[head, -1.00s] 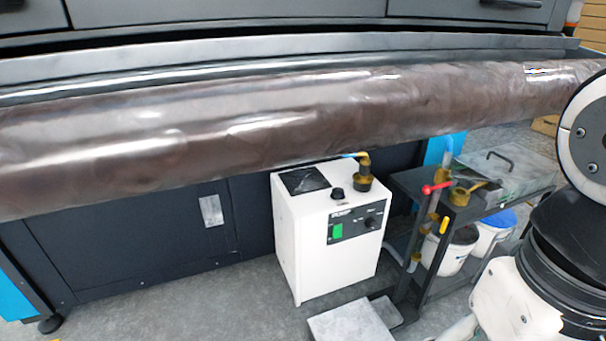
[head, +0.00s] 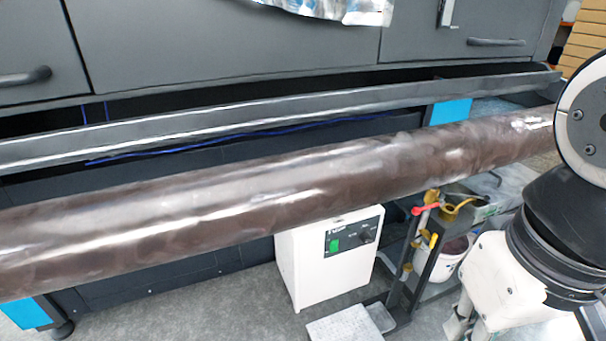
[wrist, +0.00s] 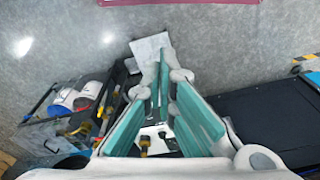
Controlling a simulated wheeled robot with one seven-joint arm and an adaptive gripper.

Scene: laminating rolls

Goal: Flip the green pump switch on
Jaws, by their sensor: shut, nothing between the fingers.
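The green switch (head: 335,245) is a small green rectangle on the dark front panel of the white pump box (head: 310,278). The box stands on the floor under a long brown roll, which hides its top in the head view. I cannot tell which way the switch is set. In the wrist view my gripper (wrist: 165,72) has teal finger pads and is shut and empty. Part of the white box and its brass fitting (wrist: 145,145) show low behind the fingers. The green switch is not visible there.
The brown roll (head: 290,195) spans the view in front of the dark machine (head: 230,45). Right of the box is a dark cart (head: 437,270) with a red-handled valve (head: 425,209) and a bucket (head: 452,258). A pale slab (head: 345,325) lies on the floor in front.

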